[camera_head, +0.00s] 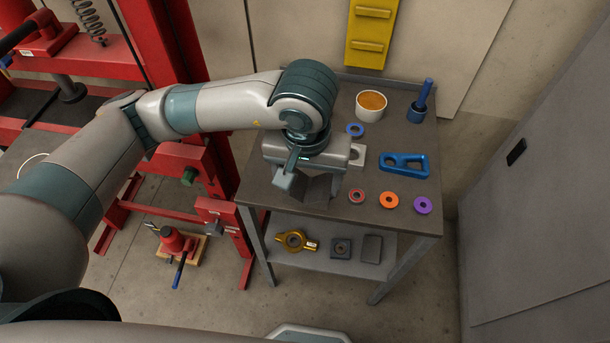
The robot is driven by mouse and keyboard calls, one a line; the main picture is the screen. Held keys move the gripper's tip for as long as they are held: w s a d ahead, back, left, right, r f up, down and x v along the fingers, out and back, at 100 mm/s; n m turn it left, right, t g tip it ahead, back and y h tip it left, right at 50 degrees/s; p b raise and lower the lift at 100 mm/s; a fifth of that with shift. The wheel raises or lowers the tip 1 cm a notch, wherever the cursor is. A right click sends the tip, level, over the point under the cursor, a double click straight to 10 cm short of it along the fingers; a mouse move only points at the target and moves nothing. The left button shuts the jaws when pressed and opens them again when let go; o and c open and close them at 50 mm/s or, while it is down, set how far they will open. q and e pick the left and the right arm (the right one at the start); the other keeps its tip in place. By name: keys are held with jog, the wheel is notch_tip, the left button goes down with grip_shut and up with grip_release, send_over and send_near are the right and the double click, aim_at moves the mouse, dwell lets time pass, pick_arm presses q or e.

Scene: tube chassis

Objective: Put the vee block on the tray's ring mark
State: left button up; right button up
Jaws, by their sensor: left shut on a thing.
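My left gripper (300,176) is over the left part of the grey worktable (385,230), seen from above. It is shut on a dark grey angular block (318,189), which looks like the vee block. The gripper body and a finger hide much of the block, and I cannot tell whether it touches the tabletop. At the far left, part of a pale ring mark (30,157) shows on a grey surface (12,161) that looks like the tray. My left arm covers the rest of it. My right gripper is not in view.
The table also holds a tub (371,105), a blue tool in a holder (420,103), a blue link (404,165), a light grey piece (357,155) and several coloured rings. A red press frame (178,75) stands between table and tray. A grey cabinet (545,190) is at right.

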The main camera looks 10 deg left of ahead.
pick_arm(q)
jog(key=shift+r, duration=0.1)
jog(key=w+a+r, duration=0.1)
jog(key=w+a, duration=0.2)
jog(key=a, duration=1.2)
jog(key=shift+r, duration=0.2)
jog(key=shift+s, duration=0.1)
